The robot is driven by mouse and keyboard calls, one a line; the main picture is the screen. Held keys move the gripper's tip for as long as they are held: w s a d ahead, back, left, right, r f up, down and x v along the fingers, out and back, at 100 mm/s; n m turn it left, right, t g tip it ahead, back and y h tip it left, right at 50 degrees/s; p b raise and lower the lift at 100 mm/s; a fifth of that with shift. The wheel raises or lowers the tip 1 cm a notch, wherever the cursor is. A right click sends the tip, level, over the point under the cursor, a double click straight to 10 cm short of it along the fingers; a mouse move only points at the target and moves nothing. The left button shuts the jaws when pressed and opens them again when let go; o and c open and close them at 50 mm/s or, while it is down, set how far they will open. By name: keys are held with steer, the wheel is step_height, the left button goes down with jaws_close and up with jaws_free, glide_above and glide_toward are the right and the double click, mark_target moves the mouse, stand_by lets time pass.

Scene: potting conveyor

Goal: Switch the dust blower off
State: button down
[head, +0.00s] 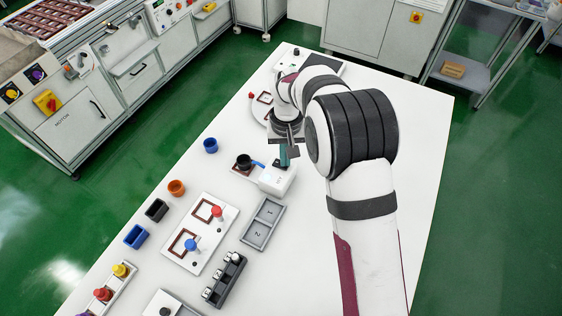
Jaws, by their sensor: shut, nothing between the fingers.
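The dust blower appears to be the small white box (277,184) near the middle of the table, with a short blue part (259,164) at its upper left. A black round cup (243,161) stands just left of it. My gripper (284,160) points down at the far top edge of the white box, with its teal fingers closed and nothing seen between them. The fingers overlap the box's top edge in the picture; I cannot tell whether they touch it. The switch itself is too small or hidden to make out, and so is its on or off state.
A grey two-compartment tray (263,226) lies in front of the box. A white board with red and blue knobs (199,245) is to the left, with a black block rack (224,281) near it. Blue, orange and black cups line the left edge. The table's right side is clear.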

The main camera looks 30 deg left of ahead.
steer(key=shift+f, duration=0.35)
step_height(320, 180, up, 7)
steer(key=shift+f, duration=0.1)
stand_by(0.6)
